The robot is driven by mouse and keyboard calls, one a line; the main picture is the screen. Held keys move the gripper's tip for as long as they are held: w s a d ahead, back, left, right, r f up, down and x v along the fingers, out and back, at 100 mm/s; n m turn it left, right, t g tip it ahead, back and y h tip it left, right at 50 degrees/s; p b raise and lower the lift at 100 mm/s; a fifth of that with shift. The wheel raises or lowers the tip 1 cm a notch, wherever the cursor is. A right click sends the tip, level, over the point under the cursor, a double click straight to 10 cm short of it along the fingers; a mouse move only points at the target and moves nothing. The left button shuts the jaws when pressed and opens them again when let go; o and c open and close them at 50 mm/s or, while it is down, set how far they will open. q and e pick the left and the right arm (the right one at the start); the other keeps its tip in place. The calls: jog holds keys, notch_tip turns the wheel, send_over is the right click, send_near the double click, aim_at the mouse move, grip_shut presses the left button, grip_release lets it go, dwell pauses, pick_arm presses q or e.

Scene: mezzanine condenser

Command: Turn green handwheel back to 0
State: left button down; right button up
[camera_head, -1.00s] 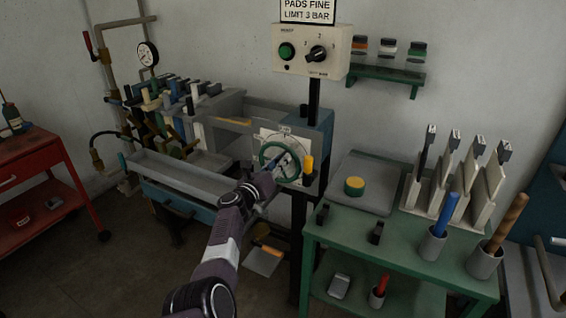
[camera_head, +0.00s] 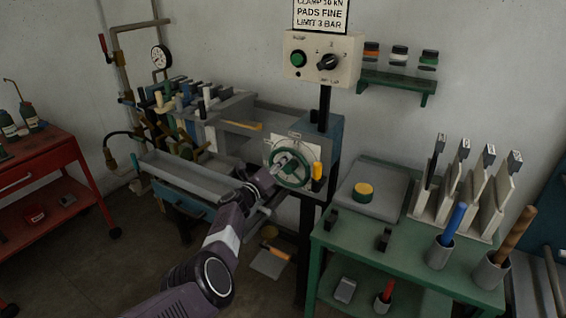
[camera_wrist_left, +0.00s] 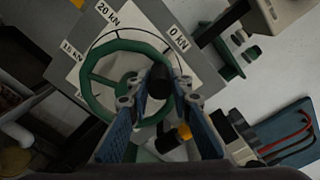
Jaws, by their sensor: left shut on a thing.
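The green handwheel (camera_head: 309,172) stands on the front of the blue-grey press in front of a white dial plate (camera_head: 271,152). In the left wrist view, the handwheel's rim (camera_wrist_left: 89,72) crosses the plate, marked 0 kN (camera_wrist_left: 179,37), 10 kN and 20 kN (camera_wrist_left: 107,12). My left gripper (camera_head: 281,168) is at the wheel. In the left wrist view its blue fingers (camera_wrist_left: 159,98) stand either side of a dark round knob (camera_wrist_left: 158,80) on the wheel, near the 0 kN side. The fingers are shut on this knob; the contact is partly hidden. My right gripper is out of view.
A yellow-orange grip (camera_head: 318,171) stands close right of the wheel. A control box (camera_head: 308,72) sits above. A green bench (camera_head: 390,263) with wooden holders is on the right; a grey trough (camera_head: 185,176) lies left. A red cart (camera_head: 40,163) is far left.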

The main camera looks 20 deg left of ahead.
pick_arm(q)
jog(key=shift+a, duration=0.1)
jog(key=c, duration=1.7)
grip_release()
jog(key=shift+c, duration=0.2)
jog(key=shift+s+a+f, duration=0.2)
jog(key=shift+s+a, duration=0.05)
jog(key=shift+s, duration=0.4)
jog(key=v, duration=1)
jog(key=shift+s, duration=0.35)
jog(key=shift+d+r, duration=0.1)
jog(key=shift+r, duration=0.05)
